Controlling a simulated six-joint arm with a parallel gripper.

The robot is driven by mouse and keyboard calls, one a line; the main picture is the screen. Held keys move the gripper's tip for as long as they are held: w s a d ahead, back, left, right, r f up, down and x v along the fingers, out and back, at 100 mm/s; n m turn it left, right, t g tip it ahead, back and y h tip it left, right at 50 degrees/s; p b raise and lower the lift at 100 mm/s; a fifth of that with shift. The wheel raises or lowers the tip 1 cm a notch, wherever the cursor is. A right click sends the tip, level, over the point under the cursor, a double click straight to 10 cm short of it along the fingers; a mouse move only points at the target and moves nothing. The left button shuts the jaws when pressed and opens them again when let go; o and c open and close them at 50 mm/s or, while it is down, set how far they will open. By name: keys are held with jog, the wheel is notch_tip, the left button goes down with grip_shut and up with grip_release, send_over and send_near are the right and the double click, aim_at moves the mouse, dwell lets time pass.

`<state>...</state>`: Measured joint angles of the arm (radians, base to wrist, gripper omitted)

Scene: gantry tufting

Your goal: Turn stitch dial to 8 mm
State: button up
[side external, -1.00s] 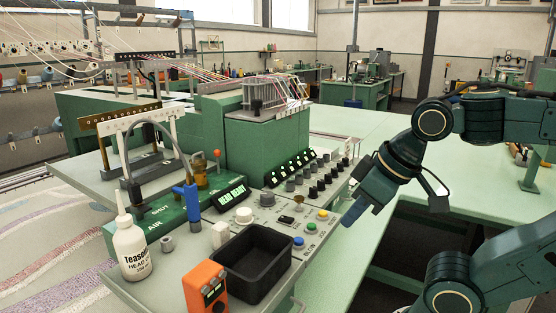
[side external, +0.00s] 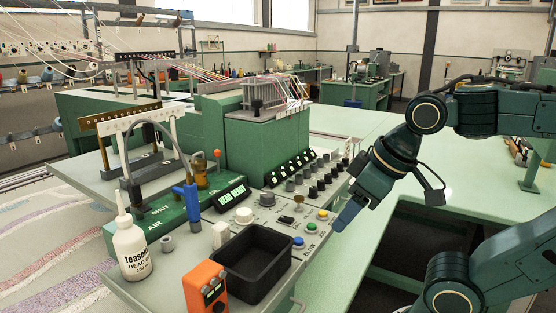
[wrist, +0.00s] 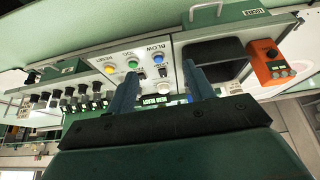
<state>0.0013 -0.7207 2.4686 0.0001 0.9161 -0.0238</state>
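My gripper (side external: 345,216) hangs off the right front edge of the control panel (side external: 270,228), apart from it, tip pointing down and left. In the wrist view its two fingers (wrist: 160,70) are spread with nothing held between them. The panel carries a white knob (side external: 244,215), a grey knob (side external: 267,199) and rows of black knobs (side external: 313,191). I cannot tell which one is the stitch dial, since the labels are too small to read. The white knob (wrist: 163,88) shows between the fingers in the wrist view. The lit display (side external: 231,195) reads HEAD READY.
Yellow, green and blue buttons (side external: 310,226) sit near the panel's right edge. A black bin (side external: 252,287), an orange device (side external: 205,289) and a white bottle (side external: 131,250) stand at the front. A blue-handled tool (side external: 192,208) stands upright at left. The green bench (side external: 395,155) behind is mostly clear.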

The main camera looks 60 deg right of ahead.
jog(key=w+r+n+g, duration=0.1)
jog(key=w+r+n, duration=0.1)
jog(key=w+r, duration=0.3)
jog(key=n+g, duration=0.4)
jog(key=n, duration=0.3)
send_over(243, 211)
jog(key=shift+f, duration=0.15)
notch_tip(243, 211, down, 14)
jog(key=shift+r, duration=0.1)
jog(key=shift+c, duration=0.2)
jog(key=c, duration=0.9)
